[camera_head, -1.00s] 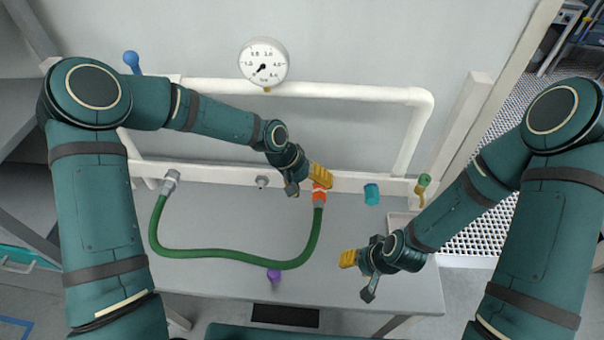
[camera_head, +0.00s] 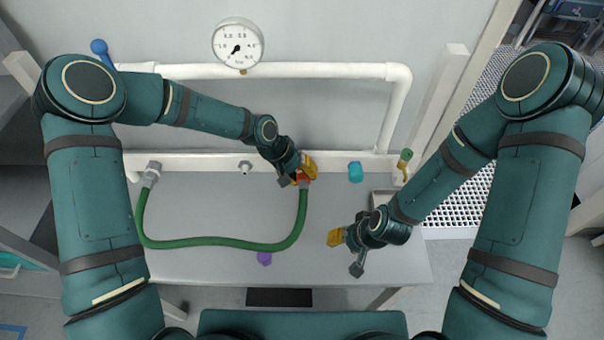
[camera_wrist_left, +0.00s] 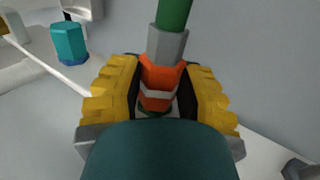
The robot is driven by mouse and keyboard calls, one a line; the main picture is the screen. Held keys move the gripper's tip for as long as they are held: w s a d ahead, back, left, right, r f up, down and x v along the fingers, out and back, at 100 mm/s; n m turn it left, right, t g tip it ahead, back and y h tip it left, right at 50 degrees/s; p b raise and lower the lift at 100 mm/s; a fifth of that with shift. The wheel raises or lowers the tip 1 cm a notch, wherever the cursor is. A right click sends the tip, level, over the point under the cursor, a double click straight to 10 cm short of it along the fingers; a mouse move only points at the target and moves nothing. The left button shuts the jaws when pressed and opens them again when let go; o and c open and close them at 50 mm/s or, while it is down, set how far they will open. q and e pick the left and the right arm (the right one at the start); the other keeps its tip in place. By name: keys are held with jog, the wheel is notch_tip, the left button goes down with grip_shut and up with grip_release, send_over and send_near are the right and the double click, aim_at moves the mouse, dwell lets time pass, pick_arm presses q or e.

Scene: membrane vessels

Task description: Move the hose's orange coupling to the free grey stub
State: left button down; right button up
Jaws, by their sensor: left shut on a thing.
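The orange coupling (camera_head: 303,177) is on the right end of the green hose (camera_head: 215,241), at the back of the bench. My left gripper (camera_head: 304,171) is shut on it. In the left wrist view the coupling (camera_wrist_left: 160,84) sits between the yellow fingers, with a grey collar and the hose above it. A bit of dark green shows under its far end; whether it is still seated on a fitting is hidden. The free grey stub (camera_head: 245,167) is on the back rail, left of the gripper. My right gripper (camera_head: 347,251) is over the bench's right part; its jaw opening is unclear.
The hose's other end joins a grey fitting (camera_head: 151,174) at left. A teal cap (camera_head: 355,172) and a green-topped brass fitting (camera_head: 404,162) are to the right. A purple piece (camera_head: 264,258) is near the front edge. A gauge (camera_head: 238,45) and white pipe (camera_head: 290,70) are behind.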

pick_arm(q)
jog(key=c, duration=1.4)
grip_release()
grip_shut()
jog(key=shift+s, duration=0.25)
jog(key=shift+s+b, duration=0.35)
jog(key=shift+s, duration=2.15)
